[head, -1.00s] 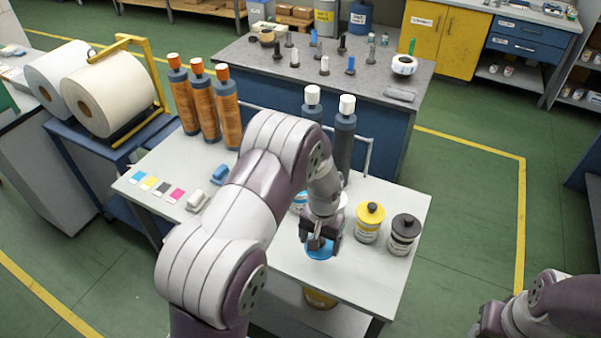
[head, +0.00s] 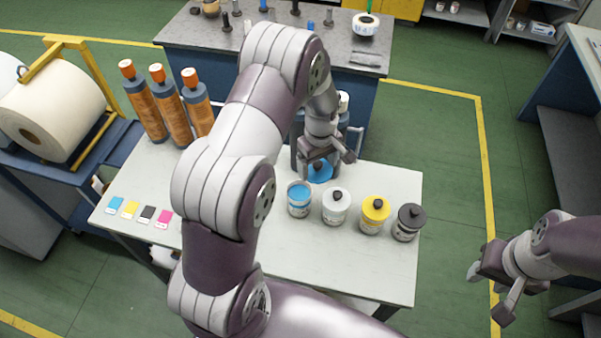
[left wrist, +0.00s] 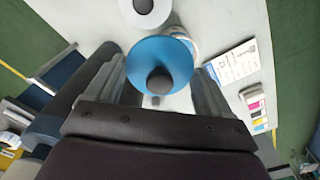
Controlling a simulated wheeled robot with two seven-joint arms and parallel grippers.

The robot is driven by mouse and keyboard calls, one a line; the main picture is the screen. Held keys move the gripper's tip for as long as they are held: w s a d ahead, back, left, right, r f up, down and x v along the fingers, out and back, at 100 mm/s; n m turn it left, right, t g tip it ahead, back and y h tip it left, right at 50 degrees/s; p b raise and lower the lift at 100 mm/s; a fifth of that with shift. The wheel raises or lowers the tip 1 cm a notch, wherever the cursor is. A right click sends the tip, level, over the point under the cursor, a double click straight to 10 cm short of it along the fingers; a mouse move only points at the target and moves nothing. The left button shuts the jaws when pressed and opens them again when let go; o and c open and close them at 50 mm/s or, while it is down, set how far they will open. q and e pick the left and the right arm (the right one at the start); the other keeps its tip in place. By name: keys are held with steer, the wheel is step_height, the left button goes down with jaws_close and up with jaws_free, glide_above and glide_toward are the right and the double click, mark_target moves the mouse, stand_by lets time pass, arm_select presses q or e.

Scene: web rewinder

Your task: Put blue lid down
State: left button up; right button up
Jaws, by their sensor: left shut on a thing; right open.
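My left gripper (head: 322,160) is shut on the blue lid (head: 320,173), which is just behind the row of cans in the head view. In the left wrist view the round blue lid (left wrist: 160,55) with its dark knob lies between the fingers. Whether it touches the tabletop I cannot tell. The open can of blue ink (head: 299,198) stands in front of the lid, slightly left; in the left wrist view the lid partly hides it. My right gripper (head: 492,290) is open and empty, off the table's right side.
White-lidded (head: 336,205), yellow-lidded (head: 374,214) and black-lidded (head: 408,222) cans stand right of the open can. Orange bottles (head: 168,102) stand at the back left; dark bottles are partly hidden behind my left gripper. The white table's front (head: 350,270) is clear.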

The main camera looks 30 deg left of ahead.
arm_select(q)
steer(key=shift+s+a+f+p, duration=0.4)
steer(key=shift+a+f, duration=0.25)
steer(key=shift+f, duration=0.7)
steer(key=shift+s+a+f+p, duration=0.35)
steer(key=shift+a+f, duration=0.35)
steer(key=shift+f, duration=0.65)
steer(key=shift+s+a+f+p, duration=0.3)
steer(key=shift+a+f+p, duration=0.25)
steer(key=shift+f, duration=0.8)
steer(key=shift+a+f+b, duration=0.15)
steer(key=shift+f+b, duration=0.1)
steer(key=shift+b, duration=0.05)
arm_select(e)
steer(key=r, duration=0.2)
steer(key=shift+w+r, duration=0.2)
steer(key=shift+r, duration=0.2)
arm_select(q)
steer(key=shift+r, duration=0.1)
arm_select(e)
steer(key=shift+r, duration=0.1)
